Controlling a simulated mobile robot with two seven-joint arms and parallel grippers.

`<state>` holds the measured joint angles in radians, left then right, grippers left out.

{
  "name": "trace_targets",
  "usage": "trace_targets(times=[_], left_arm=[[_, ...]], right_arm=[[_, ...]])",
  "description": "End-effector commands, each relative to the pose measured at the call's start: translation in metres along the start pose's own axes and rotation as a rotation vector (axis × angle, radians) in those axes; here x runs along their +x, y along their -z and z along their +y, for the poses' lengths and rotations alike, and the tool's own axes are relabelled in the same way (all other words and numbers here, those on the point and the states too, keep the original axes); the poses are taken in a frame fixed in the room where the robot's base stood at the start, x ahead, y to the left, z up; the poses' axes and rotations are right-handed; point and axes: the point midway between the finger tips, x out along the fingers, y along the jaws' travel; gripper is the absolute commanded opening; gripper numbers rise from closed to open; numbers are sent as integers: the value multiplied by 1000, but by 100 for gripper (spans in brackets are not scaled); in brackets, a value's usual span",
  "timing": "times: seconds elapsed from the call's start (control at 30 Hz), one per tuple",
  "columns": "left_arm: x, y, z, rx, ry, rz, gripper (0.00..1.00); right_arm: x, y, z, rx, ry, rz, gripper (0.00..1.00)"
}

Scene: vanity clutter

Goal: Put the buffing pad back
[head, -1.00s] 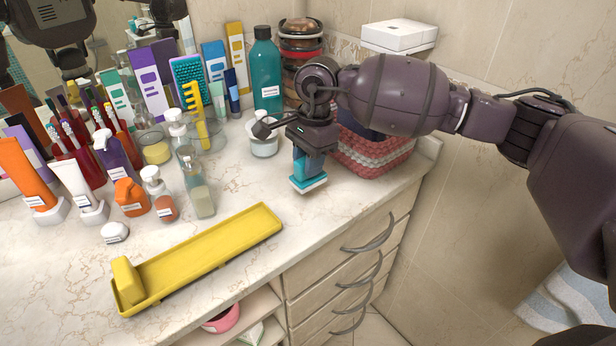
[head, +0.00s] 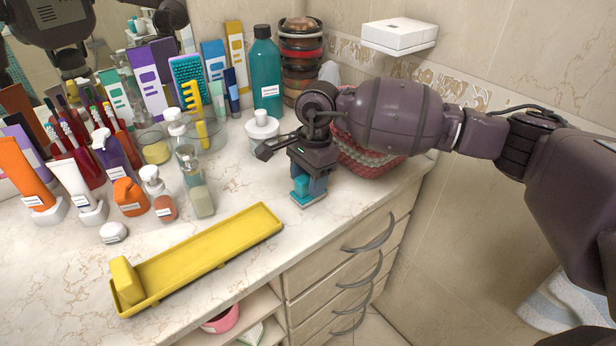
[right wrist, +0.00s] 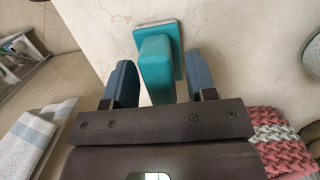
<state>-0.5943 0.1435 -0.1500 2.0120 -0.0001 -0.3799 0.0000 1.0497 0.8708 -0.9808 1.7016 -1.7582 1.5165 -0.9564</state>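The buffing pad, a teal block on a flat pale-edged base (head: 303,187), stands on the counter near its front right edge. It also shows in the right wrist view (right wrist: 155,62). My right gripper (head: 310,184) reaches down over it from above. Its two blue fingers stand on either side of the block, with a visible gap on each side in the right wrist view, so it is open around the pad. A long yellow tray (head: 205,255) lies on the counter at front left, with a yellow block (head: 127,281) at its left end. My left gripper is not in view.
A white lidded jar (head: 262,132) stands just behind my right gripper. A red and white woven basket (head: 365,158) is close on its right. Several bottles and tubes crowd the left and back. The counter between pad and tray is clear.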

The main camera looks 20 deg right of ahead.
Motion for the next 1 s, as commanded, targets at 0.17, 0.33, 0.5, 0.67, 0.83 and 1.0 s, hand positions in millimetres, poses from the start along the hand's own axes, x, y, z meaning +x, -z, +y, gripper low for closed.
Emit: trace_targets(times=[0.17, 0.33, 0.5, 0.67, 0.83, 1.0], left_arm=[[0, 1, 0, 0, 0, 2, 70], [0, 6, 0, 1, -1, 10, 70], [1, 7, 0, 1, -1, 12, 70], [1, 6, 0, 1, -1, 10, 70], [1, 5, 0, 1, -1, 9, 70], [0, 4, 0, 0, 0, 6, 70]], right_arm=[[0, 0, 0, 0, 0, 0, 53], [-4, -1, 0, 0, 1, 0, 53], [-23, 0, -1, -1, 4, 1, 53], [-54, 0, -1, 0, 5, 1, 53], [-86, 0, 0, 0, 3, 1, 53], [-110, 0, 0, 1, 2, 1, 53]])
